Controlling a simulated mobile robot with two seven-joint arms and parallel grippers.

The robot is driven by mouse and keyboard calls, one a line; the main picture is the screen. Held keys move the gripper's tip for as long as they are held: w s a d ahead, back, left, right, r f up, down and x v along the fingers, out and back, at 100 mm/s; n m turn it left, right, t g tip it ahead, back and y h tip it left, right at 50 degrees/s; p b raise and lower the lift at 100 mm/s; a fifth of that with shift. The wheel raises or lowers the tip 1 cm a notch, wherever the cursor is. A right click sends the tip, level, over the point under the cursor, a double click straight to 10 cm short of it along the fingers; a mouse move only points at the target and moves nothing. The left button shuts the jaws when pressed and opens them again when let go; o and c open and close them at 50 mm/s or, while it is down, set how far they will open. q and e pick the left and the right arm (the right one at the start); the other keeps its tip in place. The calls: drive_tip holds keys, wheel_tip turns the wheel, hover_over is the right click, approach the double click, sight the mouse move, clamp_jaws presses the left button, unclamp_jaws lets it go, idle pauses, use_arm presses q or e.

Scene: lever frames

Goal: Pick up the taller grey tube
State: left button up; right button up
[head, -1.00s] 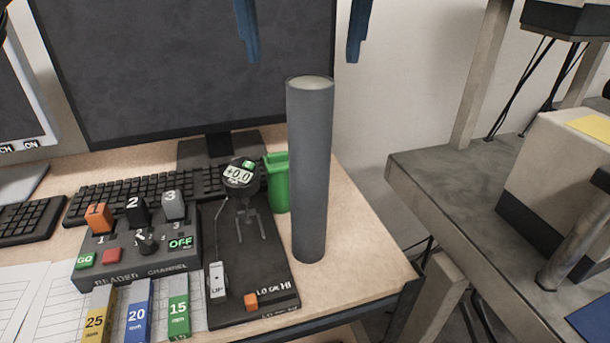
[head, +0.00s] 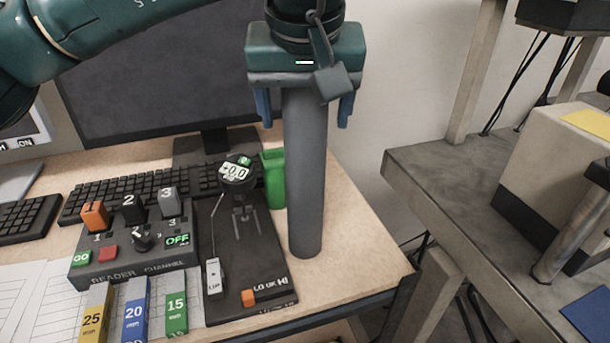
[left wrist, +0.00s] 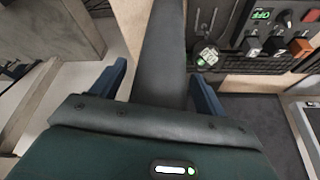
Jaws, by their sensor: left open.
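The tall grey tube (head: 306,190) stands upright on the table, right of the black gauge stand. Its top end is hidden behind my left gripper (head: 304,112). The gripper points down from above, with one blue finger on each side of the tube's upper part. The jaws are open, with a gap showing between the fingers and the tube. In the left wrist view the tube (left wrist: 162,45) runs between the two blue fingers of the left gripper (left wrist: 158,85). My right gripper is not in view.
A green cup (head: 273,180) stands close behind the tube on the left. The gauge stand (head: 250,265), reader box (head: 135,250) and several coloured blocks lie to the left. A monitor (head: 180,90) stands behind. The table (head: 350,245) has clear room right of the tube.

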use_arm(q)
clamp_jaws()
idle(0.8)
drive_tip(key=shift+r, duration=0.2)
